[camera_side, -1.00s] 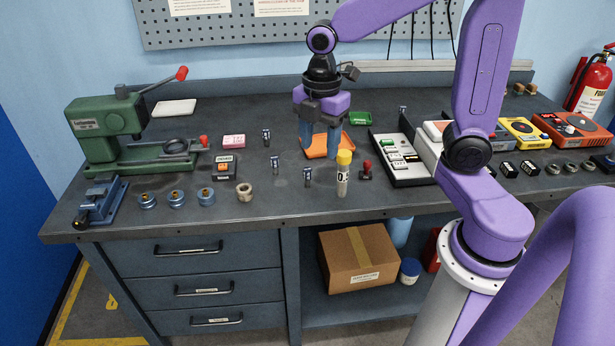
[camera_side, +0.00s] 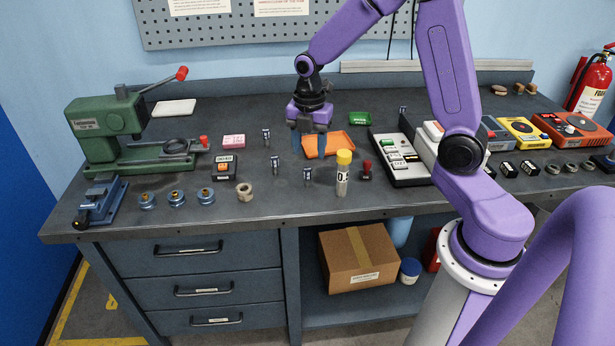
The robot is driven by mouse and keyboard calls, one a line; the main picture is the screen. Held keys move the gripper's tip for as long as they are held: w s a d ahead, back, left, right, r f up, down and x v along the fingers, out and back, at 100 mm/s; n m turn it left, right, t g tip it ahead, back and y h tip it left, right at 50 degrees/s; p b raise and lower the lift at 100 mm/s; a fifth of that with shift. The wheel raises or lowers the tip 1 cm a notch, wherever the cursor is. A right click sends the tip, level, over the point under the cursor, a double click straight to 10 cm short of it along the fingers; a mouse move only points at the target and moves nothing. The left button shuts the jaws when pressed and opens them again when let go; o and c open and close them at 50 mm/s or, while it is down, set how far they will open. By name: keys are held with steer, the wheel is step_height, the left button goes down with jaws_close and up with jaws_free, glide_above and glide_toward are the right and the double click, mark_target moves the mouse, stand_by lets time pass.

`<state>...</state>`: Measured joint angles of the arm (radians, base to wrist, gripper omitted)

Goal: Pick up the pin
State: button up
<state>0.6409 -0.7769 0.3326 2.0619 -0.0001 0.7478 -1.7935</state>
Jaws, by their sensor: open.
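Several small dark pins with pale markings stand upright on the bench. One pin (camera_side: 266,137) is at the back left, one (camera_side: 275,164) is in the middle, one (camera_side: 307,177) is nearer the front, and one (camera_side: 403,112) is far back on the right. I cannot tell which one the task means. My gripper (camera_side: 309,146) points down above the bench, beside the left end of the orange tray (camera_side: 330,153). It is open, and I see nothing between its fingers. It is apart from the pins, to the right of the back-left one.
A yellow-capped tube (camera_side: 343,178) and red-knobbed stamp (camera_side: 366,170) stand right of the front pin. A green press (camera_side: 105,125), black switch box (camera_side: 226,168) and metal nut (camera_side: 244,192) lie left. A keyed panel (camera_side: 410,180) is right. Bare bench surrounds the pins.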

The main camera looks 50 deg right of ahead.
mark_target(307, 169)
steer(key=shift+w+a+f, duration=0.1)
steer(key=shift+f, duration=2.3)
steer(key=shift+w+f, duration=0.1)
steer(key=shift+f, duration=2.25)
jaws_close()
